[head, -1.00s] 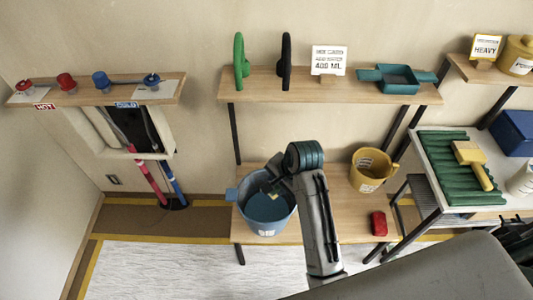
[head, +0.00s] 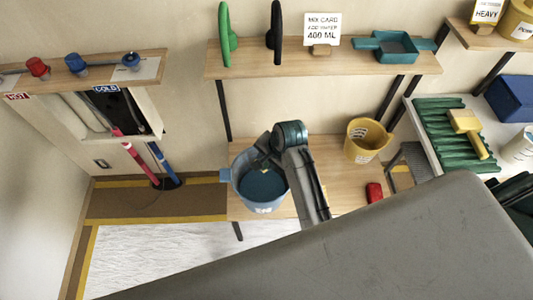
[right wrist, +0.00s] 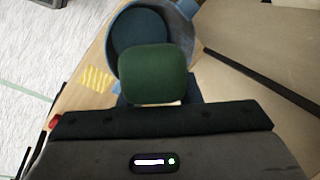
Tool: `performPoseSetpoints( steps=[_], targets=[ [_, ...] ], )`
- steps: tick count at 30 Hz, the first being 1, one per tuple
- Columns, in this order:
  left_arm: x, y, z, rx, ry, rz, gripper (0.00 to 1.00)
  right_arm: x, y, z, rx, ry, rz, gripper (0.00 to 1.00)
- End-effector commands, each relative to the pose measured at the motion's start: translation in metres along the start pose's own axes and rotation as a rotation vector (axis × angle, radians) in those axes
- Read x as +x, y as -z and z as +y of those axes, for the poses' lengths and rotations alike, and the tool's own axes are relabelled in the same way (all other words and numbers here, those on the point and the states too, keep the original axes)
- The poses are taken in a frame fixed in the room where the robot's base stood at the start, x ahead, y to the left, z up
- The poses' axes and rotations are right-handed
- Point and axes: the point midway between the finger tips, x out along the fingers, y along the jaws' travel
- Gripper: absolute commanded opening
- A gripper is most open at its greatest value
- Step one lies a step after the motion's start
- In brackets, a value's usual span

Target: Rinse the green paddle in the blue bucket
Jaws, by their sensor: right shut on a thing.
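The blue bucket (head: 262,208) stands at the left end of the low wooden shelf with dark blue-green liquid inside. My right gripper (head: 258,164) is over its upper rim in the head view. In the right wrist view, a dark green rounded paddle (right wrist: 153,74) is held in front of my right gripper (right wrist: 155,104), with the blue bucket rim (right wrist: 122,22) behind it. The gripper is shut on the paddle; its handle is mostly hidden. I cannot tell whether the paddle touches the liquid. My left gripper is not in view.
A yellow bucket (head: 366,141) and a red block (head: 374,192) sit on the low shelf to the right. The upper shelf (head: 300,65) holds a green and a black loop, a card and a teal tray. Red and blue taps stand at the left.

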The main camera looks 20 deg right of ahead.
Motion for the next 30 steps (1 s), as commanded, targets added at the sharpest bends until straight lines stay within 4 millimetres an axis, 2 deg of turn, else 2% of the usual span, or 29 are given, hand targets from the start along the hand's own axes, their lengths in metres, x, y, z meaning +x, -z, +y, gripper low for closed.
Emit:
performPoseSetpoints(
  steps=[1, 30],
  targets=[
    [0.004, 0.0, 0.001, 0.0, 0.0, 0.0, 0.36, 0.009, 0.0, 0.004, 0.0, -0.002, -0.001, 0.01],
    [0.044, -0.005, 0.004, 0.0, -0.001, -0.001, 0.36, 0.118, 0.003, 0.044, 0.0, -0.002, -0.001, 0.01]
  ],
)
